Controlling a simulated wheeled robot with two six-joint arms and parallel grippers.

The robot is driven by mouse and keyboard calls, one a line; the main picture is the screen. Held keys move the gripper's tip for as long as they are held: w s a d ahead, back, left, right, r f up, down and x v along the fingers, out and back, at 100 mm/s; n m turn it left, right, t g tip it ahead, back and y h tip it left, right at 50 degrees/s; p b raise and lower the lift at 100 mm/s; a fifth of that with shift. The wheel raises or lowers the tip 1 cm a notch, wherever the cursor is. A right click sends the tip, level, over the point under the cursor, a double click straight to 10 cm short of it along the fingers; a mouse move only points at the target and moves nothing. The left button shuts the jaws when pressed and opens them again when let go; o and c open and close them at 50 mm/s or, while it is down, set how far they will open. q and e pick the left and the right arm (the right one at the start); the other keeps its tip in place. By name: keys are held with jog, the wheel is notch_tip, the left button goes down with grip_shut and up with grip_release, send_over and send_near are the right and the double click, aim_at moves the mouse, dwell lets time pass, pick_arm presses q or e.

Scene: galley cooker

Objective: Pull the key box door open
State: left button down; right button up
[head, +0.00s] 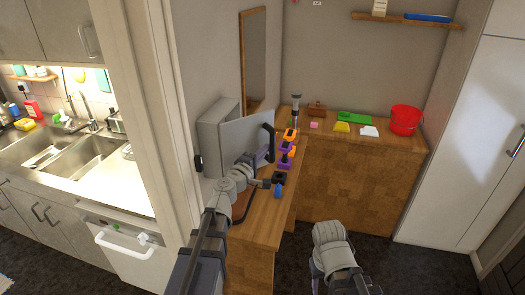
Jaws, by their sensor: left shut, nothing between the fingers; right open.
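The key box (209,132) is a pale grey box on the wall above the wooden counter. Its door (238,135) stands swung out from the box, with a black handle (270,140) near its right edge. My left gripper (264,157) is shut and empty, in front of the door's lower right part, close below the handle. I cannot tell whether it touches the door. My arm hides the door's lower edge. My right gripper (318,284) is low at the bottom edge, well away from the box; it is open, its fingers hard to make out.
The wooden counter (258,228) holds orange and purple tools (288,145) and a blue item (278,191) close to my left gripper. A red bucket (405,120) stands at the back right. A wall post (150,100) is left of the box. Dark floor is free at right.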

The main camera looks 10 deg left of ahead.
pick_arm(q)
jog(key=s+m+h, duration=0.1)
jog(key=s+g+h, duration=0.1)
jog(key=shift+s+d+m+h, duration=0.1)
jog(key=shift+d+m+h, duration=0.2)
jog(key=shift+m+h, duration=0.1)
jog(key=s+m+g+h, duration=0.3)
jog(key=s+m+h, duration=0.1)
jog(key=s+h, duration=0.1)
jog(key=shift+s+d+g, duration=0.3)
jog(key=shift+s+d, duration=0.1)
jog(key=shift+s, duration=0.2)
